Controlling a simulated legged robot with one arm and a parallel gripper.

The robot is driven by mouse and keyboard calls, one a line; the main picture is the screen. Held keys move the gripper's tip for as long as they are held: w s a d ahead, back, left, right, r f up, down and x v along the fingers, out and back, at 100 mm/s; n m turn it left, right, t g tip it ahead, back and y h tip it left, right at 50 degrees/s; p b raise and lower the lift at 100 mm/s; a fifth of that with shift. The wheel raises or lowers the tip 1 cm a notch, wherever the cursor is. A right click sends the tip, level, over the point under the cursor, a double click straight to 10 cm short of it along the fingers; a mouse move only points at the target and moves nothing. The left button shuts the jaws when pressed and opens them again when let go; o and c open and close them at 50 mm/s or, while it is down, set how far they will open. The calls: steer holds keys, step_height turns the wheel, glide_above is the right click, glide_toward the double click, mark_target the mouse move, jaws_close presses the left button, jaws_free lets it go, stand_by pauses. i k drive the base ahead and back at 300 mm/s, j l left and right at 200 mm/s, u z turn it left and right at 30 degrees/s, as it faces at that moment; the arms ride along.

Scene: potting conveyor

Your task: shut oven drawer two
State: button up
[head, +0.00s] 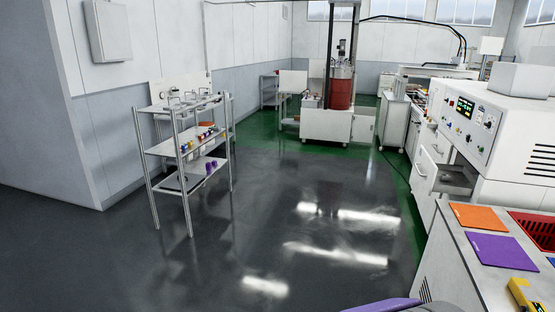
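The white oven (490,135) with a control panel and small green display stands at the right. A drawer (427,174) sticks out from its left side, below the panel. The drawer's white front faces the aisle and its grey inside shows from above. I cannot read a number on it, so I cannot tell whether it is drawer two. My gripper is not in view.
A counter (452,242) in front of the oven holds an orange mat (478,217), a purple mat (500,250), a red tray (535,228) and a yellow item (524,296). A shelf rack (188,150) stands left. The dark floor (290,215) between is clear.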

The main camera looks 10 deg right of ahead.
mark_target(461, 182)
steer(key=i+l+z, duration=0.45)
steer(key=i+z, duration=0.95)
steer(key=i, duration=0.2)
steer(key=i+j, duration=0.15)
steer(key=i, duration=0.2)
steer(key=i+j+z, duration=0.1)
steer(key=i, duration=0.25)
steer(key=i+j+z, duration=0.1)
steer(key=i+j, duration=1.1)
steer(key=i, duration=0.15)
